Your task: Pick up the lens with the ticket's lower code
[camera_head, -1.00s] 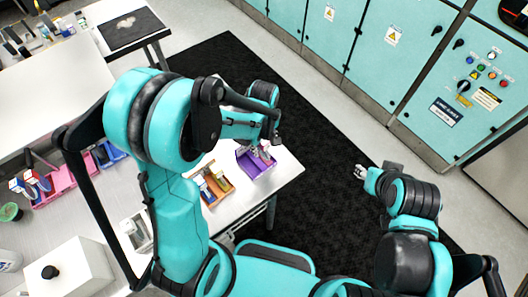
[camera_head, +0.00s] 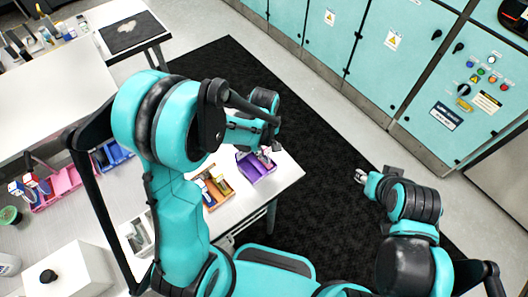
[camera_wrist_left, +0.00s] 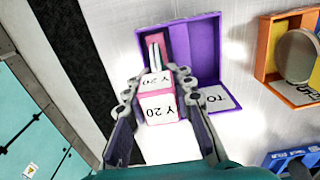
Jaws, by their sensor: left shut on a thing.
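My left gripper (camera_wrist_left: 158,88) is shut on a white-and-pink box (camera_wrist_left: 158,108) whose white faces carry lettering that looks like "Y 20". It also shows in the head view (camera_head: 265,152), over the purple bin (camera_head: 258,170). In the left wrist view, the held box is in front of the purple bin (camera_wrist_left: 204,50); I cannot tell whether they touch. No ticket with two codes is clearly readable. My right gripper (camera_head: 361,176) is away from the table, over the dark mat, too small to judge.
An orange bin (camera_wrist_left: 262,62) beside the purple one holds a round grey disc (camera_wrist_left: 297,55) and a lettered card. A blue bin (camera_wrist_left: 275,160) is at lower right. Pink bins (camera_head: 68,181) stand farther left. Teal cabinets (camera_head: 400,70) line the back.

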